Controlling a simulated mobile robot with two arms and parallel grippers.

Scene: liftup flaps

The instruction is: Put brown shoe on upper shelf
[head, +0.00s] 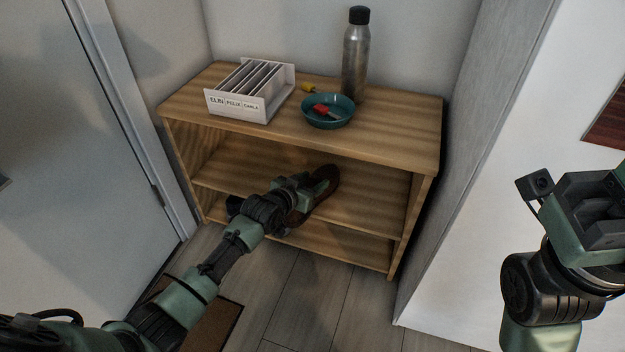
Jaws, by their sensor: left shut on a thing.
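The brown shoe (328,185) is at the wooden shelf unit, over the right part of the upper shelf (376,191). My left gripper (318,190) is shut on the shoe. The gripper and wrist cover part of it, so I cannot tell whether its sole touches the shelf board. My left arm reaches in from the lower left through the open front. My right gripper (590,200) is at the right edge, away from the shelf; its fingertips are not clearly shown.
The unit's top (385,130) holds a white mail sorter (236,105), a teal bowl (318,122) with a red-tagged item, and a metal bottle (355,60). A lower shelf (340,242) lies below. A dark object (234,206) shows beside my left wrist. Walls stand close on both sides.

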